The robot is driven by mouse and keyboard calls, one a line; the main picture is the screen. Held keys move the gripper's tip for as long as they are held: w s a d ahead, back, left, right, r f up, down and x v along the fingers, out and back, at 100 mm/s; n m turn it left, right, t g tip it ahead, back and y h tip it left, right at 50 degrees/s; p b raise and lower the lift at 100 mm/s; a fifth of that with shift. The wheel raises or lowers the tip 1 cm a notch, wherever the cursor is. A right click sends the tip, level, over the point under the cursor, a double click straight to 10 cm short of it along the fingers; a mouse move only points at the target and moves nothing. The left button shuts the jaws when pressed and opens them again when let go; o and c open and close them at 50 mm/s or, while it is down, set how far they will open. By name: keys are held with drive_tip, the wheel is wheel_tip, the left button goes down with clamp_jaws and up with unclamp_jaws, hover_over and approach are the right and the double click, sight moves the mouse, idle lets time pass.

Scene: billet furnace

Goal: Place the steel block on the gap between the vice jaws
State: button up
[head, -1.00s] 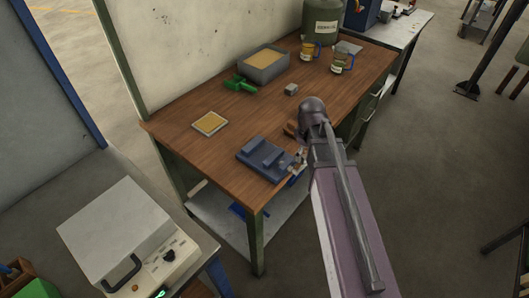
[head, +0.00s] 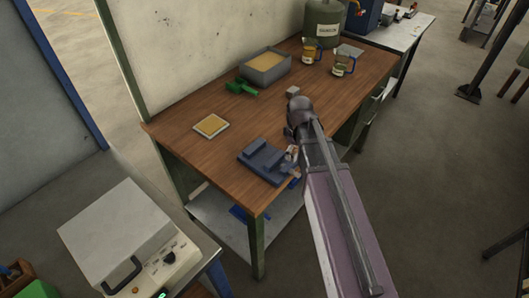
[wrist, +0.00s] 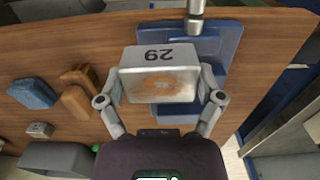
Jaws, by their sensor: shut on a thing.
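The steel block (wrist: 160,72) is a grey box with the number 29 on one face and a rusty brown patch on another. In the wrist view my gripper (wrist: 160,88) is shut on it, one finger on each side. The blue vice (head: 262,162) sits at the front edge of the wooden bench. In the wrist view the vice (wrist: 222,45) lies behind the block, which hides part of it, including much of the jaw gap. In the head view my arm hides most of the gripper, and the block cannot be made out clearly.
The bench (head: 190,150) also holds a sand-coloured square tile (head: 211,126), a green tool (head: 241,87), a grey sand tray (head: 265,68), a small grey cube (head: 292,92) and two jars. In the wrist view, wooden blocks (wrist: 78,105) lie left of the gripper.

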hover_over(264, 156)
drive_tip(key=d, duration=0.1)
drive_tip(key=shift+s+d+f+b, duration=0.15)
drive_tip(key=shift+s+f+b, duration=0.1)
drive_tip(key=shift+f+b, duration=0.2)
drive_tip(key=shift+w+a, duration=0.2)
drive_tip(key=shift+a, duration=0.35)
drive_tip(key=shift+a+f+b, duration=0.1)
drive_tip(key=shift+f+b, duration=1.7)
drive_tip(key=shift+f, duration=0.2)
drive_tip(key=o, duration=1.1)
drive_tip(key=shift+r, duration=0.1)
drive_tip(key=shift+c, duration=0.2)
wheel_tip(264, 156, up, 12)
drive_tip(key=p, duration=1.2)
drive_tip(key=shift+r, duration=0.15)
